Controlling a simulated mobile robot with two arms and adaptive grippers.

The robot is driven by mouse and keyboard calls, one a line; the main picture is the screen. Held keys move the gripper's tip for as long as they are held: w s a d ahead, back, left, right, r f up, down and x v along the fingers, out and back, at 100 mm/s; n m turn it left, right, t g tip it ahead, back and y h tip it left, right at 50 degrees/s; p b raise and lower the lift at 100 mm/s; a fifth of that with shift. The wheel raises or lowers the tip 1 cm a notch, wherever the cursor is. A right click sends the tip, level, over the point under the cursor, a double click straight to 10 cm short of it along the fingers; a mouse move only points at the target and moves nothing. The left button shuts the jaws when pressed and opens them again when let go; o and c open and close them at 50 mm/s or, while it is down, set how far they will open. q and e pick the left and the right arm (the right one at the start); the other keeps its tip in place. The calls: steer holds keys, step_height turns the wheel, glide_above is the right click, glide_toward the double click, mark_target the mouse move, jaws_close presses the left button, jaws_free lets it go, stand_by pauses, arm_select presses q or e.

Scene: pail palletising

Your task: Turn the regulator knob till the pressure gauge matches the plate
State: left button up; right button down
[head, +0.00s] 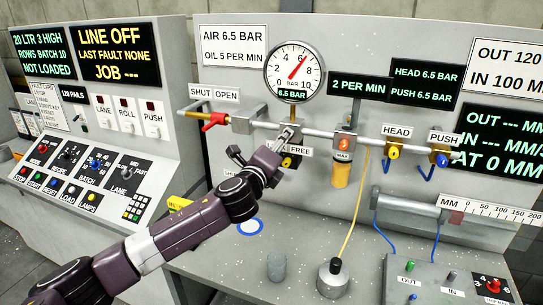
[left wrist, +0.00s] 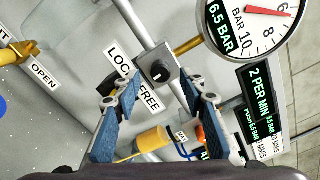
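The pressure gauge (head: 294,72) is a round white dial; its red needle points a little past 6. A green readout (head: 292,93) on it says 6.5 BAR. The white plate (head: 233,46) reads AIR 6.5 BAR and OIL 5 PER MIN. My left gripper (head: 287,133) is at the pipe below the gauge and largely hides the regulator knob in the head view. In the left wrist view the dark knob (left wrist: 158,72) with a pale mark lies between the spread blue-padded fingertips. I cannot tell whether they touch it. My right gripper is not in view.
The LOCK/FREE label (left wrist: 133,80) is close beside the fingers. A red-handled valve (head: 215,121) sits left on the pipe, an orange-topped oiler (head: 342,160) right of the gripper. HEAD (head: 392,153) and PUSH (head: 441,158) valves are farther right. The bench holds a grey cylinder (head: 276,267).

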arm_select(q)
steer(key=v, duration=0.8)
steer(key=shift+s, duration=0.2)
steer(key=shift+f, duration=0.1)
